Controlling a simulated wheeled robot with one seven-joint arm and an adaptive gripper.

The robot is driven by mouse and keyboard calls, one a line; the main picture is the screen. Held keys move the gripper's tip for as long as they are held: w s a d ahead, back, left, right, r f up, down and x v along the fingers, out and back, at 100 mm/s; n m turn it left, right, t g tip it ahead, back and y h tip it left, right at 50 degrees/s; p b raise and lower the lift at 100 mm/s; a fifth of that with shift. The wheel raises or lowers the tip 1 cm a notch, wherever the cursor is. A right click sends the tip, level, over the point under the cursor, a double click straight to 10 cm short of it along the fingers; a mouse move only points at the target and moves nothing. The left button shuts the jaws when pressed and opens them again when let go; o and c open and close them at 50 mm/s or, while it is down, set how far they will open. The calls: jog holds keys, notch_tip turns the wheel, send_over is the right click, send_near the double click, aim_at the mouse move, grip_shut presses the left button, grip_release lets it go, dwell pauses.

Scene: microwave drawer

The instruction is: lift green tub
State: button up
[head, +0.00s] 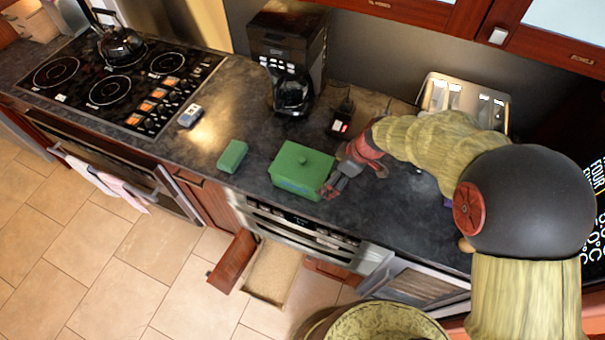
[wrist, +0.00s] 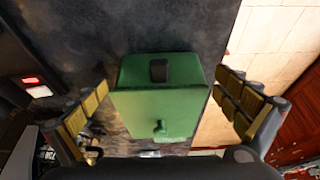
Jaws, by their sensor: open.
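The green tub (head: 301,170) is a box with a lid and a small knob, standing on the dark countertop near its front edge. In the wrist view the tub (wrist: 160,95) lies between the two fingers of my gripper (wrist: 168,108), with a finger on each side. My gripper is open, and a gap shows between each finger and the tub. In the head view my gripper (head: 333,182) is at the right side of the tub. The tub's far side and base are hidden.
A smaller green block (head: 232,156) lies left of the tub. A coffee maker (head: 287,60) stands behind, with a small dark device (head: 341,118) nearby. A toaster (head: 462,97) is behind my arm. An open drawer (head: 268,270) is below the counter. A stove (head: 120,80) is at left.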

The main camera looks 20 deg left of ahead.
jog(key=shift+a+f, duration=0.15)
jog(key=shift+f, duration=0.15)
jog(key=shift+c, duration=1.1)
jog(key=shift+s, duration=0.1)
jog(key=c, duration=1.1)
grip_shut()
